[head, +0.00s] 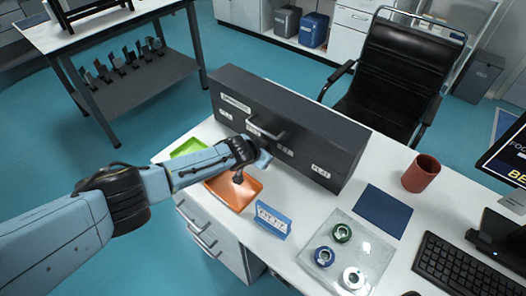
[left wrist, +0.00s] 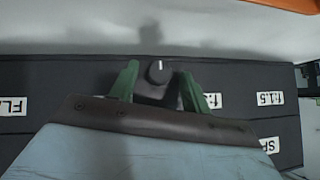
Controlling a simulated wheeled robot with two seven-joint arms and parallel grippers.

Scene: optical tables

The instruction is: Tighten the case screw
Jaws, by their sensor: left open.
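A long dark grey case (head: 300,115) with white labels on its front stands on the white desk. My left gripper (head: 262,160) is at the front of this case. In the left wrist view, the case (left wrist: 50,80) runs across the picture. A dark round screw knob (left wrist: 158,72) with a white mark sits on it. The two green fingers of my left gripper (left wrist: 160,86) stand open on either side of the knob, with a visible gap at each side. In the head view the knob is hidden behind my arm. My right gripper is not in view.
A blue label stand (head: 272,220), a clear plate (head: 375,246) with ringed optics, a blue mat (head: 384,211), a red cup (head: 421,174) and a keyboard (head: 465,268) are to the right.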

